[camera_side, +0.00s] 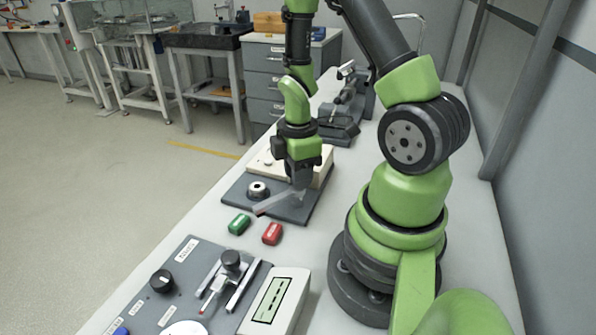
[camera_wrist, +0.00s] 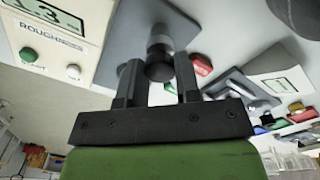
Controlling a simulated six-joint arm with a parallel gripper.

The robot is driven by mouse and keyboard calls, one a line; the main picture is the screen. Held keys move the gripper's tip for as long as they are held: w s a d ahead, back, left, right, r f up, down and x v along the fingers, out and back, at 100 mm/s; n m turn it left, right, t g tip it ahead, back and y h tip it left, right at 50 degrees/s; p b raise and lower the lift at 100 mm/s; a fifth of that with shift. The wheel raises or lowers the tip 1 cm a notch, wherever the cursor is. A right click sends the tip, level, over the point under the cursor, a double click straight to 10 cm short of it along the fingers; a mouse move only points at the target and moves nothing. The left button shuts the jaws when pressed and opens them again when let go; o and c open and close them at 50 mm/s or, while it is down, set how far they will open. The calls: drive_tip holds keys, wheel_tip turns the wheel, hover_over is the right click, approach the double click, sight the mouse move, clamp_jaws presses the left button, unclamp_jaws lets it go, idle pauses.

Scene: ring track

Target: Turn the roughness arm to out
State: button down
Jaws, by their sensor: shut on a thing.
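The roughness tester, a cream box (camera_side: 322,172), stands on a dark base plate (camera_side: 232,192). Its display and ROUGHNESS label (camera_wrist: 54,37) show in the wrist view. My gripper (camera_side: 300,184) points down over the plate. In the wrist view its fingers (camera_wrist: 158,84) are shut around the arm's dark round knob (camera_wrist: 160,66). The knob's lower part is hidden in the side view.
A green block (camera_side: 239,224) and a red block (camera_side: 272,233) lie just in front of the plate. Nearer stands a grey panel (camera_side: 150,262) with a black knob and a gauge fixture (camera_side: 231,262). Another machine (camera_side: 343,112) stands behind.

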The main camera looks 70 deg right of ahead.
drive_tip(key=n, duration=0.5)
drive_tip(key=shift+n, duration=2.6)
drive_tip(key=c, duration=0.8)
unclamp_jaws()
wheel_tip(320, 180, up, 10)
